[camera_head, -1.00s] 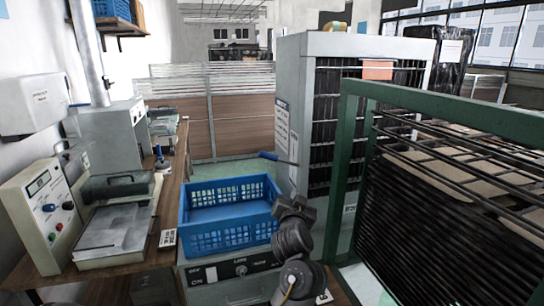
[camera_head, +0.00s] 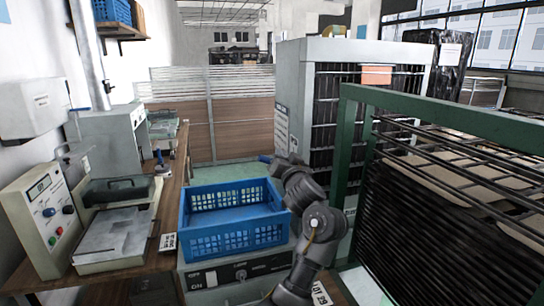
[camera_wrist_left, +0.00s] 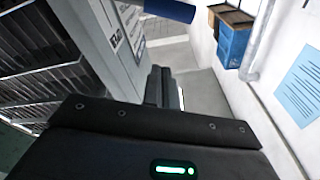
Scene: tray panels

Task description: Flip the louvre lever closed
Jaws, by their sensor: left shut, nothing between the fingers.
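The louvre lever has a blue handle (camera_head: 264,158). It sticks out from the left side of the tall grey cabinet (camera_head: 283,90), and only its tip shows past my arm in the head view. In the left wrist view the blue handle (camera_wrist_left: 170,10) crosses the top edge, beyond and above my fingertips, with a visible gap. My left gripper (camera_wrist_left: 162,75) is shut and empty. In the head view my left arm's wrist (camera_head: 300,185) hides the rest of the lever and the gripper's fingers are hard to make out. My right gripper is not in view.
A blue crate (camera_head: 232,238) stands on a grey unit left of my arm. A green-framed rack (camera_head: 350,150) with dark shelves stands close on the right. A bench with a control box (camera_head: 45,215) lines the left wall. Open floor lies behind the crate.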

